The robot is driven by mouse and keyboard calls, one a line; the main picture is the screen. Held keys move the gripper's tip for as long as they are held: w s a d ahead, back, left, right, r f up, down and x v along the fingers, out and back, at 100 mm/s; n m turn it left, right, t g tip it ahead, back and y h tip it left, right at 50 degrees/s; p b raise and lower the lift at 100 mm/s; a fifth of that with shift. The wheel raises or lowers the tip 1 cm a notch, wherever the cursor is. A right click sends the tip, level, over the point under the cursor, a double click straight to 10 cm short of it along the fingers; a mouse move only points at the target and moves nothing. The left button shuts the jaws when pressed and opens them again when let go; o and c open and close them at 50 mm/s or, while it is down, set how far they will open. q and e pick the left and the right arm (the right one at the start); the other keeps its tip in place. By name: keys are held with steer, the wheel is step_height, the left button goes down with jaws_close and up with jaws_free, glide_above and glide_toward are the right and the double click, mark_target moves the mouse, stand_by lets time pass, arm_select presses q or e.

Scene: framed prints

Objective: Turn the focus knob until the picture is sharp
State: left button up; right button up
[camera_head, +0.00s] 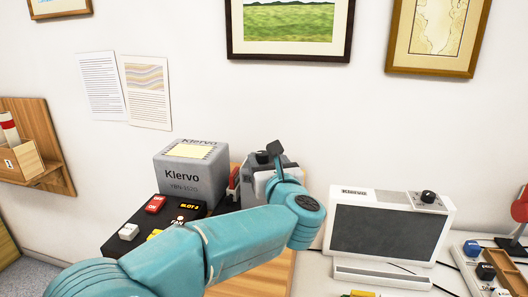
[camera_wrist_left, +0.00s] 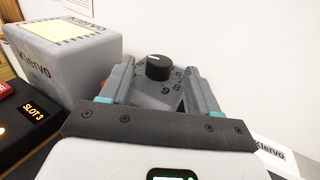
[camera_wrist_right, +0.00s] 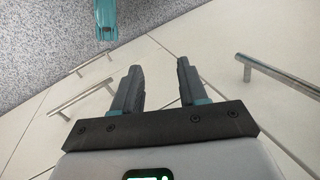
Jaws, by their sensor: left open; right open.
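A black round knob (camera_wrist_left: 158,67) with a white mark stands on a grey dial face with printed numbers in the left wrist view. My left gripper (camera_wrist_left: 157,75) is open, its fingers on either side of the knob, with gaps showing. Which knob sets focus is not legible. My right gripper (camera_wrist_right: 160,85) is open and empty.
A grey Klervo box (camera_head: 190,172) and a black switch panel (camera_head: 140,220) stand left of the grey unit. A board with coloured blocks (camera_head: 485,270) lies at the far right. Cabinet fronts with a bar handle (camera_wrist_right: 280,78) are near my right gripper.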

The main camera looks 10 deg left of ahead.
mark_target(258, 156)
arm_select(q)
steer(key=shift+x, duration=1.45)
steer(key=c, duration=1)
steer(key=shift+s+f, duration=0.1)
steer(key=shift+c, duration=0.2)
steer(key=m+t+h+b, duration=0.1)
steer(key=m+h+b, duration=0.1)
steer(key=h+b, duration=0.1)
steer(key=a+m+h+b, duration=0.1)
steer(key=m+h+b, duration=0.1)
steer(key=h+b, duration=0.1)
steer(key=shift+f+t+b, duration=0.1)
steer(key=shift+t+b, duration=0.3)
steer(key=shift+b, duration=0.15)
steer(key=m+h+b, duration=0.1)
steer(key=m+h, duration=0.1)
steer(key=h, duration=0.1)
steer(key=shift+a+h+b, duration=0.15)
steer(key=shift+h+b, duration=0.15)
steer(key=shift+b, duration=0.05)
steer(key=shift+r+m+h, duration=0.25)
steer(key=shift+m+h, duration=0.65)
steer(key=shift+h, duration=0.2)
steer(key=shift+a+m+g+h+b, duration=0.1)
steer(key=shift+m+g+h+b, duration=0.2)
steer(key=shift+m+g+h, duration=0.55)
steer(key=shift+h, duration=0.55)
